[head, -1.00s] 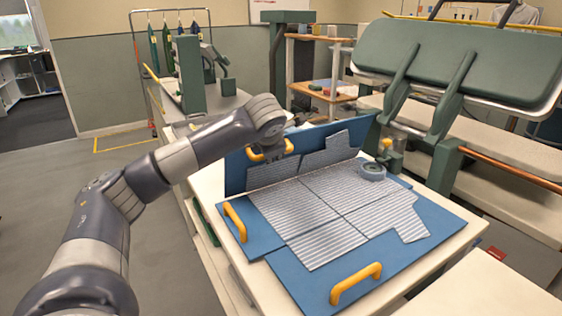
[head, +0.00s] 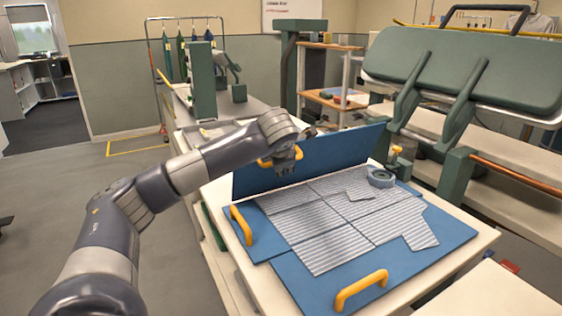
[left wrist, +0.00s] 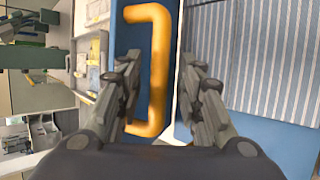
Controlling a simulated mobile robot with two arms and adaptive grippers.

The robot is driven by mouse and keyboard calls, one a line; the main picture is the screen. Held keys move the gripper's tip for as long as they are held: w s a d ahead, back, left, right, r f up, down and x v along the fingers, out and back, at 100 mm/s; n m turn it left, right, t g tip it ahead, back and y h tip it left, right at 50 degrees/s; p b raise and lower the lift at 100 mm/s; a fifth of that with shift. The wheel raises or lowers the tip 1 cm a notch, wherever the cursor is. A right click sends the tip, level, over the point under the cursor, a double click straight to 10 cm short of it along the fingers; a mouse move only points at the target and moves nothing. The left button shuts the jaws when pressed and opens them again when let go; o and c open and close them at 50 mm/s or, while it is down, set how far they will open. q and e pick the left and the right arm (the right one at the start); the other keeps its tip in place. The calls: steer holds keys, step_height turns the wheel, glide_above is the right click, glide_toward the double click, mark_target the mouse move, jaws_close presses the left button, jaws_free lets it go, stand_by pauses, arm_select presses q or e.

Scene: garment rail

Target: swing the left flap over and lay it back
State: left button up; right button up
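A blue folding board lies on a pale table (head: 225,190). One flap (head: 340,150) at its far side stands raised and bare. Its yellow handle (head: 298,153) is partly hidden by my left gripper (head: 287,172). In the left wrist view the handle (left wrist: 160,70) stands between the two spread fingers (left wrist: 160,58), with gaps beside its bar, so the gripper looks open. A grey-striped garment (head: 335,230) lies on the board, its far side folded over onto itself. A flat blue panel with a yellow handle (head: 240,225) is at the left. My right gripper is out of view.
Another yellow handle (head: 361,290) is at the board's front. A grey-blue ring-shaped object (head: 380,177) sits at the garment's far right corner. A green pressing machine (head: 465,70) stands behind on the right. Open floor (head: 120,200) lies to the left.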

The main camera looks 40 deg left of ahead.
arm_select(q)
steer(key=v, duration=1.2)
steer(key=shift+d, duration=0.1)
steer(key=shift+c, duration=0.4)
